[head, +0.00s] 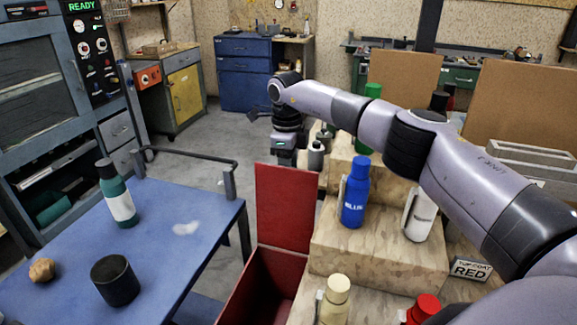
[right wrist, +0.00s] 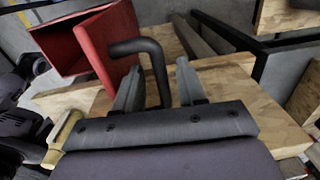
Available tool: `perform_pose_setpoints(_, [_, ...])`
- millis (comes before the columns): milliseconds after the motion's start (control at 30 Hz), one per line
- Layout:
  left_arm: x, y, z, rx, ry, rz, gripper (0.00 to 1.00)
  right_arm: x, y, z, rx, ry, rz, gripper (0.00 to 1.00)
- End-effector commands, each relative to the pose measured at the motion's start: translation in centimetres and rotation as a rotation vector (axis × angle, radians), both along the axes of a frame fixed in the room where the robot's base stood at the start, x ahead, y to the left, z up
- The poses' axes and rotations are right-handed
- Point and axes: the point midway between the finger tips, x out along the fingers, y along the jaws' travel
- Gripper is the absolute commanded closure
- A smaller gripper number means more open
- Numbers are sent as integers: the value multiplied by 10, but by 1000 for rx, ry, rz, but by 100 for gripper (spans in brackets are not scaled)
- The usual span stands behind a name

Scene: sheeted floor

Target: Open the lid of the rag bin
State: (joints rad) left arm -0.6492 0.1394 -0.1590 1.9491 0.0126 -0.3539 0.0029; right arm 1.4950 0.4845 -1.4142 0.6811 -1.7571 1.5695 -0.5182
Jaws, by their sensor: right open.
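The red rag bin (head: 262,287) stands at the bottom centre of the head view, between the blue table and the wooden steps. Its red lid (head: 285,207) stands raised and near upright at the far side, so the bin's opening shows. Red panels of the bin (right wrist: 100,40) also show at the upper left of the right wrist view. My right gripper (head: 285,150) is just beyond the raised lid in the head view. In the right wrist view its fingers (right wrist: 158,78) are open, with a bent black bar (right wrist: 150,52) between them; I cannot tell whether they touch it. My left gripper is out of view.
Wooden steps (head: 375,252) at the right hold several bottles, including a blue bottle (head: 355,192), close below my right arm. The blue table (head: 170,255) at the left carries a green bottle (head: 117,195) and a black cup (head: 115,281). Grey floor behind is clear.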

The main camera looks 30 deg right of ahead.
Motion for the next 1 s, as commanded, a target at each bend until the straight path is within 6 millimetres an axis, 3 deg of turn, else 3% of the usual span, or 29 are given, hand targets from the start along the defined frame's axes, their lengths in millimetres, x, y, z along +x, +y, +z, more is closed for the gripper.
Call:
perform_pose_setpoints(500, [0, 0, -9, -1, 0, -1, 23, -3, 3, 66, 0, 0, 0, 60])
perform_pose_setpoints(1000, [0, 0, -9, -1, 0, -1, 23, -3, 4, 71, -1, 1, 0, 60])
